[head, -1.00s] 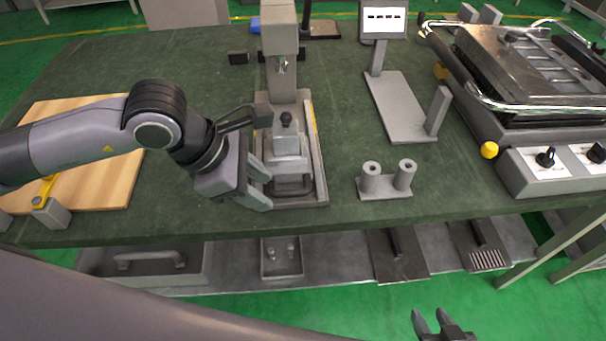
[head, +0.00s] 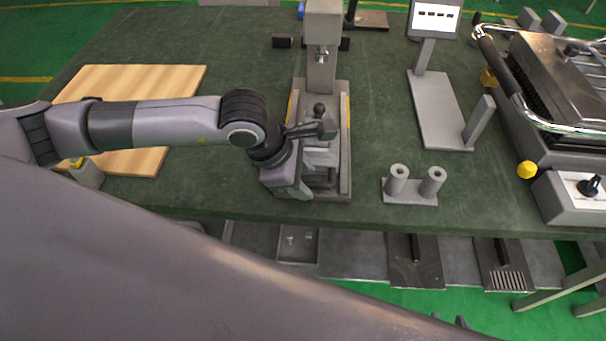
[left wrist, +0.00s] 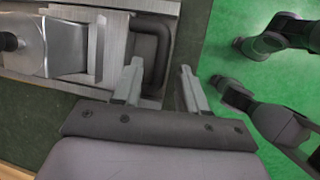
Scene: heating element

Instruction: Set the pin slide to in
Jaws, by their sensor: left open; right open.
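The pin slide is a grey metal carriage (head: 322,156) with a black knob (head: 319,108), in a fixture below a grey column. In the left wrist view the carriage (left wrist: 70,42) lies at upper left, with its dark U-shaped handle (left wrist: 164,42) to the right. My left gripper (head: 305,191) is open at the front end of the fixture. In the left wrist view its fingers (left wrist: 160,75) lie on either side of the handle's outer bar; I cannot tell whether they touch it. My right gripper (head: 450,321) barely shows at the bottom edge, apart from the fixture.
A two-post grey holder (head: 410,188) stands right of the fixture. A display stand (head: 440,108) and a press-like grill (head: 560,85) are further right. A wooden board (head: 135,80) lies at left.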

